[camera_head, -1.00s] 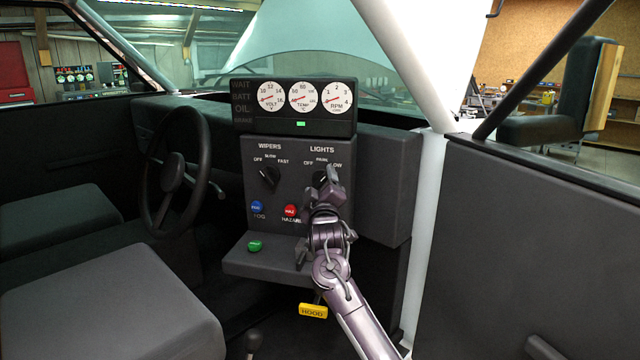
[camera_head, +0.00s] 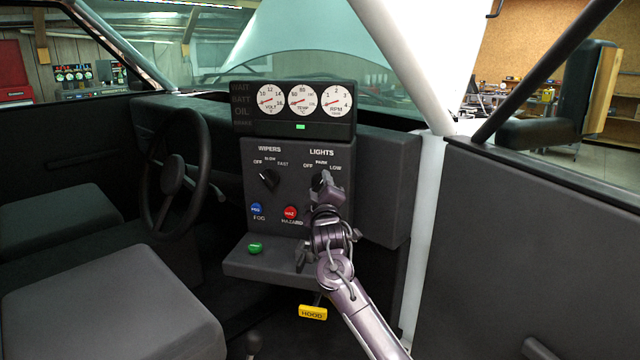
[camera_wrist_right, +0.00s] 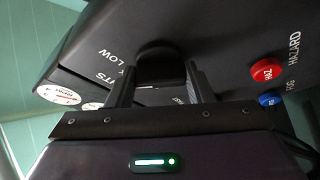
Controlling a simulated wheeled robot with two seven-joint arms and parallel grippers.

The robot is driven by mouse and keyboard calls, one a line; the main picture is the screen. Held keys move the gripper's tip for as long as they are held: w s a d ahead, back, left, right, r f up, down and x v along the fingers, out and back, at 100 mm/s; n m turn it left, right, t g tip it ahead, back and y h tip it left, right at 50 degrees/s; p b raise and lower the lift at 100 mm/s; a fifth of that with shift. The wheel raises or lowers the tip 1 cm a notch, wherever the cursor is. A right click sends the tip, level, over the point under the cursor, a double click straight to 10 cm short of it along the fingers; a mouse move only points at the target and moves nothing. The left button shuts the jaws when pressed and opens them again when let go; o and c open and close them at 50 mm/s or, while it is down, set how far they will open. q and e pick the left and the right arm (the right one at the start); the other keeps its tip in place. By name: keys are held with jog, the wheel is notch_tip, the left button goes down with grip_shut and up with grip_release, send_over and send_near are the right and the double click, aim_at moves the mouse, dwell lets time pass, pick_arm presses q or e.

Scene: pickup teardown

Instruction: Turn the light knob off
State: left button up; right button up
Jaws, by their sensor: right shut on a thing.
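The light knob (camera_head: 318,181) is a black dial under the white LIGHTS label, with OFF, PARK and LOW marked around it. My right gripper (camera_head: 324,184) is at the knob and partly covers it in the head view. In the right wrist view, the dark knob (camera_wrist_right: 160,66) sits between the two fingers of my right gripper (camera_wrist_right: 161,84), which is shut on it. The knob's pointer is hidden, so I cannot tell which mark it faces. My left gripper is not in view.
The wiper knob (camera_head: 268,179) is left on the same panel (camera_head: 290,238). Below are the blue fog button (camera_head: 256,209) and red hazard button (camera_head: 290,212). A green button (camera_head: 255,247) sits on the ledge, and a yellow HOOD handle (camera_head: 313,312) hangs beneath. The steering wheel (camera_head: 172,175) is left.

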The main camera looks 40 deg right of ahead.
jog(key=shift+o, duration=0.2)
jog(key=n+y+p, duration=0.1)
jog(key=n+p, duration=0.1)
jog(key=p, duration=0.1)
jog(key=n+g+p, duration=0.1)
jog(key=n+p, duration=0.1)
jog(key=n, duration=0.1)
jog(key=n+g+y+p, duration=0.1)
jog(key=n+p, duration=0.2)
jog(key=shift+r+y+p, duration=0.25)
jog(key=shift+y+p, duration=0.05)
jog(key=shift+p, duration=0.05)
jog(key=n+g+p, duration=0.1)
jog(key=n+p, duration=0.1)
jog(key=n, duration=0.1)
jog(key=shift+a, duration=0.1)
jog(key=shift+c, duration=0.2)
jog(key=shift+o, duration=0.2)
jog(key=shift+f+n+g+p, duration=0.15)
jog(key=shift+n+g+p, duration=0.45)
jog(key=shift+n, duration=0.4)
jog(key=shift+f+n+g, duration=0.1)
jog(key=shift+n+g, duration=0.2)
jog(key=shift+f, duration=0.1)
jog(key=shift+c, duration=0.2)
jog(key=shift+o, duration=0.2)
jog(key=shift+a, duration=0.1)
jog(key=o, duration=0.7)
jog(key=shift+o, duration=1.3)
jog(key=shift+r, duration=0.25)
